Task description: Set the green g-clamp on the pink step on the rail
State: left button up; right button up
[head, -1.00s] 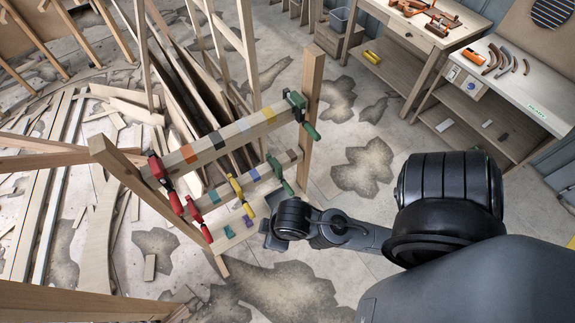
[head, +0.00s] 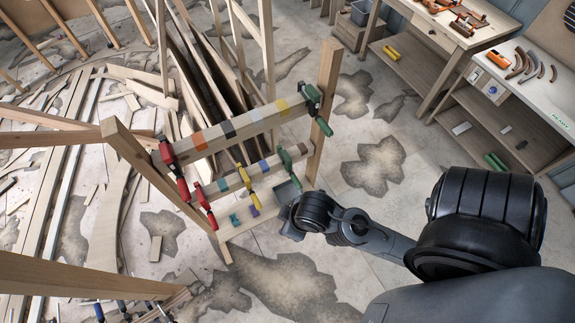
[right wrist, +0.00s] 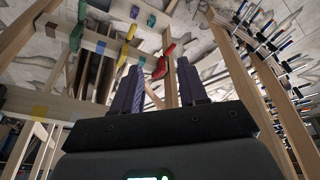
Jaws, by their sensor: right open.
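One green clamp (head: 314,98) hangs at the right end of the top rail. Another green clamp (head: 286,162) is on the middle rail, near its right end; a green clamp (right wrist: 78,32) also shows at upper left in the right wrist view. I cannot make out a pink step on the rails. My right gripper (head: 288,190) is just below the middle rail's right end, close to the lower green clamp. The right wrist view shows its two fingers (right wrist: 161,88) apart, with nothing held between them. My left gripper is out of view.
Red clamps (head: 172,165) are at the left and a yellow clamp (head: 244,181) on the middle rail. Wooden posts (head: 325,100) flank the rails. Workbenches (head: 520,110) stand at right; the floor between is open.

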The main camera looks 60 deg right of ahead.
jog(key=o, duration=0.3)
dwell(0.4)
